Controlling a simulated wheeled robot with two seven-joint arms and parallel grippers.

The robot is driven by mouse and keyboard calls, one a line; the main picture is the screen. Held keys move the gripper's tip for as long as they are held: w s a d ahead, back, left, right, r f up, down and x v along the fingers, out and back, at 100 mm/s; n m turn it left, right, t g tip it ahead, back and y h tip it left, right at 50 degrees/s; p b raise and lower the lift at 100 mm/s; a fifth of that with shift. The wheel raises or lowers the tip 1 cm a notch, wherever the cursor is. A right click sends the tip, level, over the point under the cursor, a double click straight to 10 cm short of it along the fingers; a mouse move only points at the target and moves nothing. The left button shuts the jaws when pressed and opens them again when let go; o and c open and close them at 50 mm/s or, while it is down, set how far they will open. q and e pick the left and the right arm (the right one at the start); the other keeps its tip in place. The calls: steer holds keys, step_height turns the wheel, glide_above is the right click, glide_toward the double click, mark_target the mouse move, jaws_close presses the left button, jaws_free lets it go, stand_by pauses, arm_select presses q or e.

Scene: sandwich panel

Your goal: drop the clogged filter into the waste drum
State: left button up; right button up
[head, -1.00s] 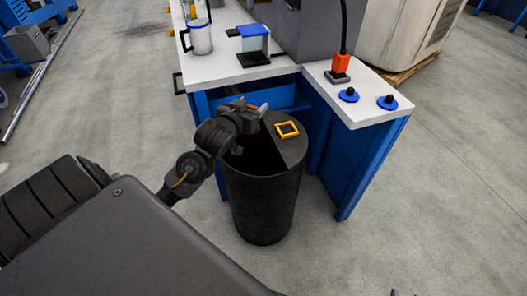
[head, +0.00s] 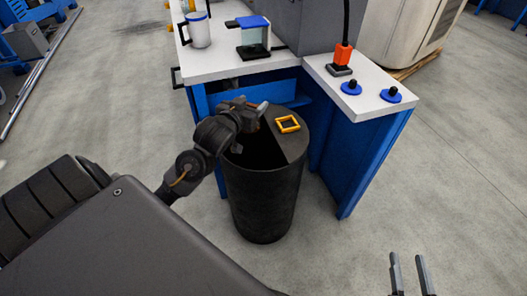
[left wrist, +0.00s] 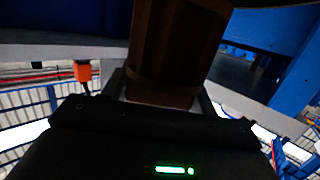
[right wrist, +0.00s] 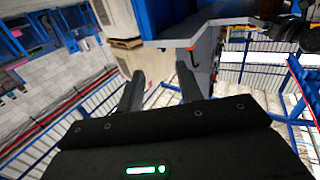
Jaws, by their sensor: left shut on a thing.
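The waste drum (head: 262,205) is a black cylinder standing on the floor. The left part of its top is a dark opening, and a flat cover closes the right part. My left gripper (head: 256,112) is over the far left part of the drum top, near the opening. It is shut on a dark brown block, seemingly the clogged filter (left wrist: 178,50), which shows between the fingers in the left wrist view. In the head view the gripper mostly hides the filter. My right gripper (head: 411,274) is open and empty at the lower right, its fingers apart.
A yellow square frame (head: 287,124) lies on the drum's cover. A blue bench with a white top (head: 215,65) stands close behind and to the right. Floor at right is clear.

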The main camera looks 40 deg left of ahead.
arm_select(q)
steer(key=o, duration=1.1)
steer(key=shift+s, duration=0.15)
steer(key=shift+s+d+r, duration=0.15)
steer(key=shift+s, duration=0.2)
steer(key=shift+p+v, duration=2.95)
steer(key=shift+v, duration=1.95)
arm_select(e)
steer(key=s+d+f+m+g+h, duration=0.3)
steer(key=s+d+f+g+h, duration=0.4)
steer(key=s+d+f+g, duration=0.4)
steer(key=shift+s+d+f+m+g+h, duration=0.15)
steer(key=shift+d+f+m+g+h, duration=0.15)
steer(key=shift+d+f+g, duration=0.85)
steer(key=shift+a+f+t, duration=0.2)
steer(key=shift+f+t, duration=0.05)
steer(key=shift+t, duration=0.2)
